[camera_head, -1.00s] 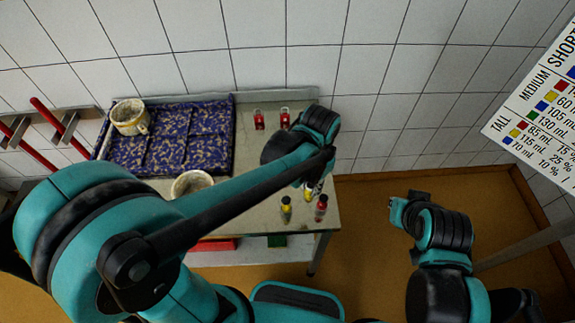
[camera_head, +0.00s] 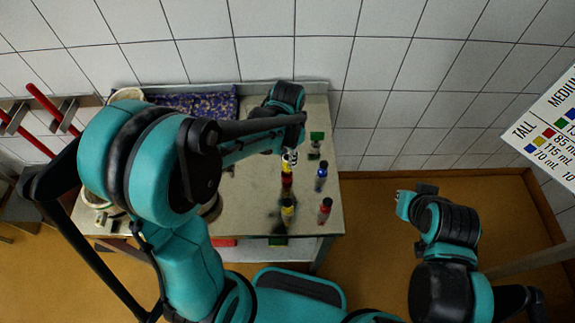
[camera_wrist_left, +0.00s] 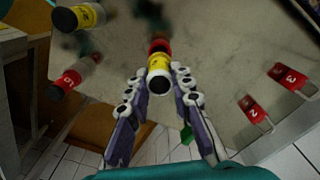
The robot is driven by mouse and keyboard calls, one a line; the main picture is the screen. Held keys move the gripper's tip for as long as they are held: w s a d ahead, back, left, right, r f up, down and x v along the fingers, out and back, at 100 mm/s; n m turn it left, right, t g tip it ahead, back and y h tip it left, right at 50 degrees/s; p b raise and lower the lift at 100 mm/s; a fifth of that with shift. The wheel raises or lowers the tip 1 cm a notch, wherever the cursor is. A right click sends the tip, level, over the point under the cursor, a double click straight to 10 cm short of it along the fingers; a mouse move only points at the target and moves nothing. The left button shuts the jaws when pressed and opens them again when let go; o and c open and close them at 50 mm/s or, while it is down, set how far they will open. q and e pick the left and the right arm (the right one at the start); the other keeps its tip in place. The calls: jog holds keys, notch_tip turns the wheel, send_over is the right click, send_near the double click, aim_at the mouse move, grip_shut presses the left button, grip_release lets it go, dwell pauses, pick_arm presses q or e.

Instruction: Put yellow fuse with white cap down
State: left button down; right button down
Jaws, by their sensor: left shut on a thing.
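The yellow fuse with white cap (camera_wrist_left: 158,63) is between the fingertips of my left gripper (camera_wrist_left: 160,73), which is shut on it. Its round end faces the wrist camera, with a pale rim and dark middle. A red part shows directly beyond the yellow; I cannot tell if it belongs to the same fuse. In the head view my left gripper (camera_head: 289,156) is over the right part of the table (camera_head: 255,215). I cannot tell whether the fuse touches the table. My right gripper (camera_head: 404,204) is over the floor, right of the table; its jaws are unclear.
Another yellow fuse (camera_head: 288,211) and a red fuse (camera_head: 325,211) stand nearer the front edge. Red tags (camera_wrist_left: 288,76) show at the right in the wrist view.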

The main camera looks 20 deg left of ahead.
pick_arm(q)
notch_tip(320, 180, down, 4)
jog(key=shift+f+b, duration=0.1)
jog(key=shift+b, duration=0.65)
jog(key=c, duration=1.3)
grip_release()
